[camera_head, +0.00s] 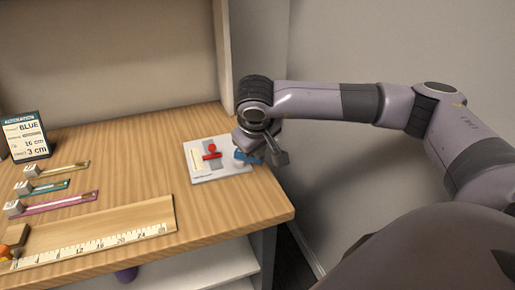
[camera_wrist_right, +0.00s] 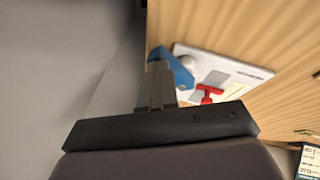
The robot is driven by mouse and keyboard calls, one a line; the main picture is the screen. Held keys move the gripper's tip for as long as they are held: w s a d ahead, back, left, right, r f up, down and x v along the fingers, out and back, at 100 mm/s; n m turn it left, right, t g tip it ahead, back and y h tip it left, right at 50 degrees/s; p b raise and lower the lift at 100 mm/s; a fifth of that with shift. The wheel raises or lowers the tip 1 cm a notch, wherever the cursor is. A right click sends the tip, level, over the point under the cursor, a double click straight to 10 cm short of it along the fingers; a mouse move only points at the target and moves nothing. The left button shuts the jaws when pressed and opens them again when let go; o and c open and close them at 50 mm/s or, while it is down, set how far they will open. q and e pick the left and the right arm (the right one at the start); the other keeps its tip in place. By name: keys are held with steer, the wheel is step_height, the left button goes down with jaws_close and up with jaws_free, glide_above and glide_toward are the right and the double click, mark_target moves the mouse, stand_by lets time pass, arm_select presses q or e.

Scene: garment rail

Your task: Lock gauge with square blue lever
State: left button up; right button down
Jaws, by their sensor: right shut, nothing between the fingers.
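The gauge is a white plate (camera_head: 207,177) lying near the right end of the wooden table; it also shows in the right wrist view (camera_wrist_right: 245,62). A blue lever (camera_head: 246,157) sits at the plate's right edge, partly hidden by my gripper; in the right wrist view the blue lever (camera_wrist_right: 180,67) shows beside the fingers. My right gripper (camera_head: 274,152) is shut and empty, close by the blue lever. I cannot tell whether it touches the lever. My left gripper is not in view.
A card reading BLUE, 16 cm and 3 cm (camera_head: 26,137) stands at the left. Several small coloured gauges, one of them pink (camera_head: 62,203), lie before it. A wooden ruler board (camera_head: 105,228) lies along the front edge. An upright shelf panel (camera_head: 222,60) rises behind the plate.

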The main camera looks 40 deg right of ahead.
stand_by(0.4)
steer(key=shift+w+a, duration=0.55)
steer(key=shift+w, duration=0.05)
